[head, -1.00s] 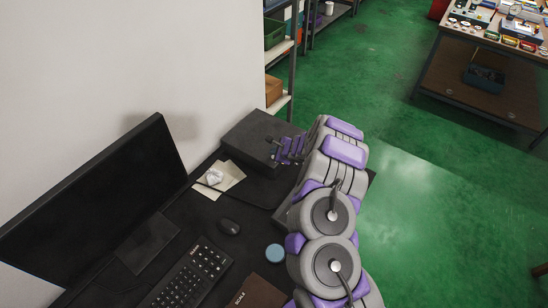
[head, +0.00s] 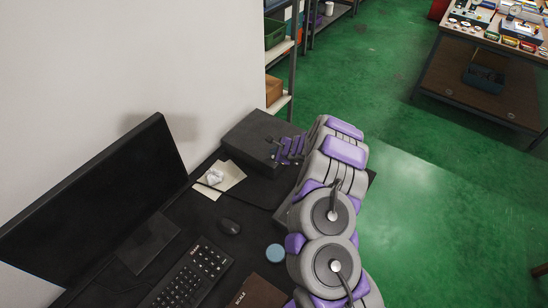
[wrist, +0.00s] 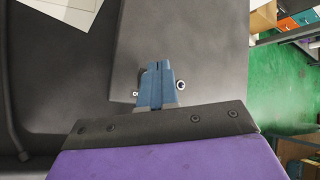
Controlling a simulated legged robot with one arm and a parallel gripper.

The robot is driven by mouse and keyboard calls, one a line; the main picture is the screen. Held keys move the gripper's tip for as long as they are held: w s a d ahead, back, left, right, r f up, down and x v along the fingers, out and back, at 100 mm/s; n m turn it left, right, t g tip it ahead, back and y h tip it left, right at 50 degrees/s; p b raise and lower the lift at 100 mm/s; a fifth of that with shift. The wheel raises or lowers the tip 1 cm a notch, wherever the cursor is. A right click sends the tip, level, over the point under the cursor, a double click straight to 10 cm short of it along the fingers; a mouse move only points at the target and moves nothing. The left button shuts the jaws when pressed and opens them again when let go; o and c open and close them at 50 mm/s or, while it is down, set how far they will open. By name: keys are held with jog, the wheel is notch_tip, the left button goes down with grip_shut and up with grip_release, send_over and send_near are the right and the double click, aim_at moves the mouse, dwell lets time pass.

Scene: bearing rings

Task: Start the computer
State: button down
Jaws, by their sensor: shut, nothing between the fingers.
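The computer is a flat dark grey box (head: 255,135) at the far end of the desk. Its top also shows in the wrist view (wrist: 200,35). My gripper (head: 276,152) is at the near side of the box. In the wrist view my gripper's blue fingers (wrist: 159,68) are shut together and empty, with the tips over the box's edge area. I cannot tell whether they touch it. A small round silver-rimmed part (wrist: 181,86) shows just right of the fingers, and a smaller one just left. The monitor (head: 95,205) is dark.
A keyboard (head: 190,276), mouse (head: 229,227), blue round item (head: 275,253) and brown notebook (head: 260,292) lie on the black desk. Pale papers with a crumpled piece (head: 215,176) lie beside the box. A wall stands behind; shelves (head: 280,102) stand beyond the desk.

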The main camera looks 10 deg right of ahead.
jog(key=shift+f, duration=0.15)
jog(key=shift+f+b, duration=0.25)
jog(key=shift+b, duration=0.35)
jog(key=shift+f+b, duration=0.3)
jog(key=shift+b, duration=0.05)
dwell(0.6)
jog(key=shift+r, duration=0.8)
jog(key=shift+r+p, duration=1.6)
jog(key=shift+r, duration=0.9)
